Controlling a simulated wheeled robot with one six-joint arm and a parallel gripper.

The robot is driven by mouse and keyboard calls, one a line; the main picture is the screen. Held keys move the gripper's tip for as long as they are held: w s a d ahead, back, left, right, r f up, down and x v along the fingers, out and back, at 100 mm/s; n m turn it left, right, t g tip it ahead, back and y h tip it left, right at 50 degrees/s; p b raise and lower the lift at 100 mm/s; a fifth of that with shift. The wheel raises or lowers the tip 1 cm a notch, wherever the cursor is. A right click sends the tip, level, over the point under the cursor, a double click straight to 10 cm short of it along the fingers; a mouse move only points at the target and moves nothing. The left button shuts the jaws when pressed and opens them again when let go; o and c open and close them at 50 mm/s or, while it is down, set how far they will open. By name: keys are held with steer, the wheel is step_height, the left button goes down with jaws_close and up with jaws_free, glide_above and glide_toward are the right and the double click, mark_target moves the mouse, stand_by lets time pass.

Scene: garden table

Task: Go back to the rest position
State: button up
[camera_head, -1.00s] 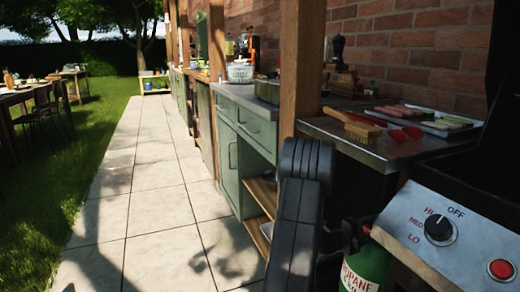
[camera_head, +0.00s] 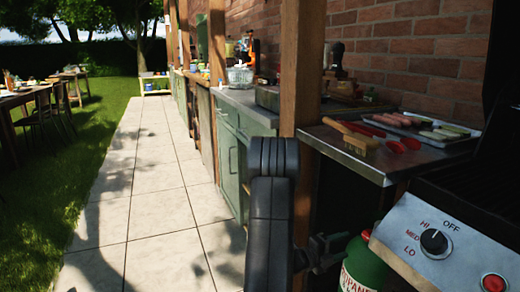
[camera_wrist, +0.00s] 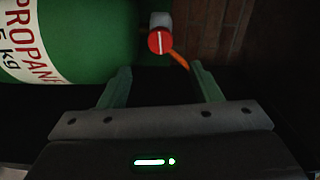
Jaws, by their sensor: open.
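My gripper (camera_wrist: 161,70) shows in the wrist view with its two green-lit fingers spread apart and nothing between them. A valve with a round red knob (camera_wrist: 160,42) and a white stripe on it lies beyond the fingertips, apart from them. The green propane bottle (camera_wrist: 75,40) fills the upper left of the wrist view. In the head view, my gripper (camera_head: 328,252) is small and dark beside the propane bottle (camera_head: 366,264); its fingertips are hard to make out there. My dark arm covers part of the counter front.
The grill panel (camera_head: 440,235) with a dial and red button is at the right. A metal side shelf (camera_head: 355,165) carries a brush (camera_head: 350,135), red utensils and a food tray (camera_head: 440,132). A wooden post (camera_head: 302,65) stands behind my arm. The paved path (camera_head: 150,200) is clear.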

mark_target(366, 236)
steer(key=b+x, duration=0.3)
steer(key=x, duration=0.8)
steer(key=shift+d, duration=0.3)
steer(key=n, duration=0.3)
steer(key=shift+w+a+r, duration=0.1)
steer(key=shift+r, duration=0.1)
steer(key=n+p, duration=0.3)
steer(key=shift+r+n+p, duration=0.25)
steer(key=shift+n+p, duration=0.05)
steer(key=n+p, duration=0.6)
steer(key=p, duration=0.2)
steer(key=shift+w+n+p, duration=0.15)
steer(key=shift+n+p, duration=1.05)
steer(key=shift+p, duration=0.3)
steer(key=shift+a+f+n+p, duration=0.1)
steer(key=shift+f+n+p, duration=0.05)
steer(key=shift+n+p, duration=0.55)
